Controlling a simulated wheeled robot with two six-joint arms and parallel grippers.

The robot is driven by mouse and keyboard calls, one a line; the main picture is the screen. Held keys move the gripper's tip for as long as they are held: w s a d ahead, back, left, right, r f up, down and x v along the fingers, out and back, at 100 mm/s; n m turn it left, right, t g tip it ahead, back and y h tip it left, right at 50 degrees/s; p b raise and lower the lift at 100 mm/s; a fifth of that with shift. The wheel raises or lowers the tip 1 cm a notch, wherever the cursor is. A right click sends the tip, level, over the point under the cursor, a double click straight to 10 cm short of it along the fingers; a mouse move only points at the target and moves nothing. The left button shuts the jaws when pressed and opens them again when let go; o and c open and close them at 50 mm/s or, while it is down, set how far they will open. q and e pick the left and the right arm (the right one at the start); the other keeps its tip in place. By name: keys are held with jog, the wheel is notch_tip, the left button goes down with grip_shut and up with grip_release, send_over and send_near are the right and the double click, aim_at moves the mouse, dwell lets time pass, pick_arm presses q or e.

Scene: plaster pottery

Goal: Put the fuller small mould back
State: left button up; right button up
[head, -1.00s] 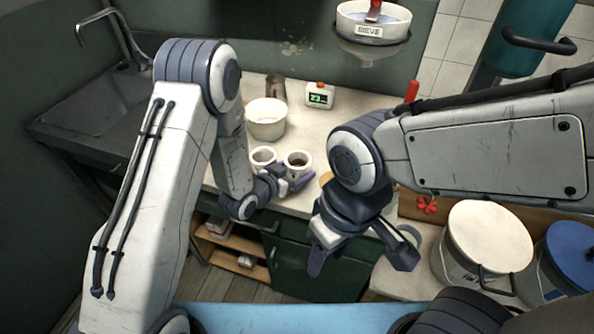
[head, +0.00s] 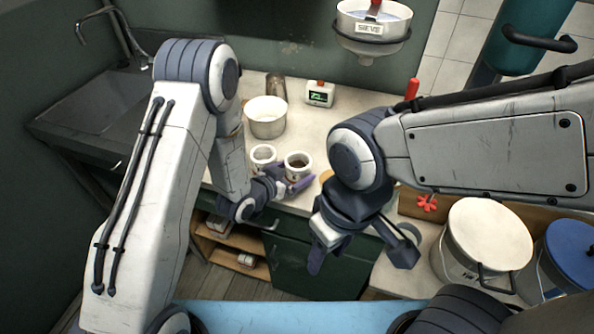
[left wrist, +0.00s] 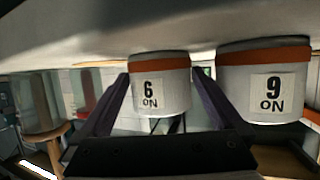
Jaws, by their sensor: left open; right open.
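Two small white moulds stand side by side on the counter in the head view: a left mould (head: 263,163) with a pale inside and a right mould (head: 298,174) with brown showing inside. I cannot tell their exact fill levels. My left gripper (head: 286,182) is open in front of the right mould. The left wrist view is upside down. There, the mould labelled NO 9 (left wrist: 160,88) stands between my open fingers, and the mould labelled NO 6 (left wrist: 265,85) stands beside them. Contact is unclear. My right gripper (head: 358,248) is open and empty, in front of the counter.
A white bowl (head: 266,120), a metal cup (head: 276,87) and a small timer (head: 319,94) stand behind the moulds. Lidded buckets (head: 488,240) stand at right. A sink (head: 90,105) is at left.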

aim_at(290, 175)
pick_arm(q)
jog(key=b+v, duration=0.1)
jog(key=v, duration=0.4)
jog(key=shift+s+a, duration=0.15)
jog(key=shift+a, duration=0.05)
jog(key=p+v, duration=0.4)
jog(key=p, duration=0.1)
jog(key=shift+s+r+p, duration=0.1)
jog(key=shift+r+p, duration=0.2)
jog(key=shift+s+d+r+m+g+p, duration=0.2)
jog(key=shift+m+g+p, duration=0.2)
jog(key=shift+p, duration=0.25)
jog(key=s+r+g+y, duration=0.3)
jog(key=s+r+g, duration=0.2)
jog(key=s+r, duration=0.3)
jog(key=s+r+g+y, duration=0.3)
jog(key=s+r, duration=0.6)
jog(key=s, duration=0.6)
jog(key=shift+s+d+n+g+y, duration=0.35)
jog(key=shift+n+g+y, duration=0.05)
jog(key=shift+g, duration=0.6)
